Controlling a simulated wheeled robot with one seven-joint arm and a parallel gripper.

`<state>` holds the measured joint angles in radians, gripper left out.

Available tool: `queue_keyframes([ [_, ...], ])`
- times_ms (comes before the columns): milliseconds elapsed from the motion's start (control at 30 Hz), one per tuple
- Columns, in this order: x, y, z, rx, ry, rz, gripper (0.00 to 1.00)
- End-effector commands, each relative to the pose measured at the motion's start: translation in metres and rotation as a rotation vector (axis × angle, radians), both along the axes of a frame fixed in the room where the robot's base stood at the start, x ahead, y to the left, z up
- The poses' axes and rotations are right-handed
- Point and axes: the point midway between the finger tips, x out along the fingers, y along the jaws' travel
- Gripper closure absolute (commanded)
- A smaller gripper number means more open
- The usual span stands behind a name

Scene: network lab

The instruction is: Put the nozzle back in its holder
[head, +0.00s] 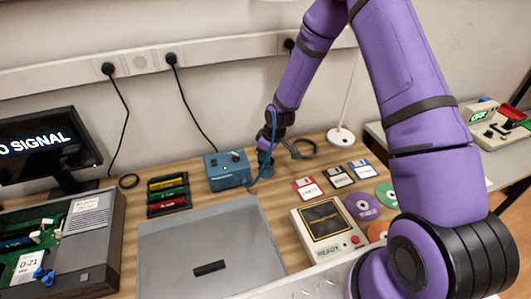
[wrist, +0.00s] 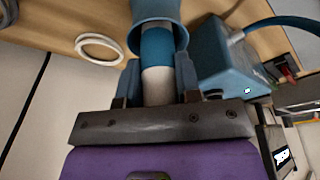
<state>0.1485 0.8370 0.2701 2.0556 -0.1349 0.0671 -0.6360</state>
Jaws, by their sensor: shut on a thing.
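The nozzle (wrist: 157,85), with a blue section and a pale band, is between my gripper's two fingers (wrist: 158,84). My gripper (head: 268,149) is shut on it at the back of the bench. The holder (wrist: 158,8), a blue open cup, is directly beyond the fingers in the wrist view. It also shows under my gripper in the head view (head: 265,170). The nozzle's far end lines up with the cup's mouth and seems to be inside it; how deep is hidden.
A rack of coloured modules (head: 168,195) stands left of the box. A grey mat (head: 205,245), floppy disks (head: 307,188), discs and a tester (head: 327,228) fill the front.

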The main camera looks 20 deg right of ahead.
Motion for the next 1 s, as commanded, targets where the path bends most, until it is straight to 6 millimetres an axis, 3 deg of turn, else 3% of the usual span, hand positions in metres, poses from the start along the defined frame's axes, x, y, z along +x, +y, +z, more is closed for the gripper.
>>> queue_keyframes([
  [200,0.0002,0.0000,-0.0006,0.000,0.000,0.000,0.95],
  [233,0.0000,0.0000,-0.0006,0.000,0.000,0.000,0.64],
  [333,0.0000,0.0000,-0.0006,0.000,0.000,0.000,0.41],
  [533,0.0000,0.0000,-0.0006,0.000,0.000,0.000,0.39],
  [600,-0.0002,0.0000,-0.0007,0.000,0.000,0.000,0.26],
  [1000,0.0003,0.0000,0.0049,0.001,-0.001,0.000,0.26],
])
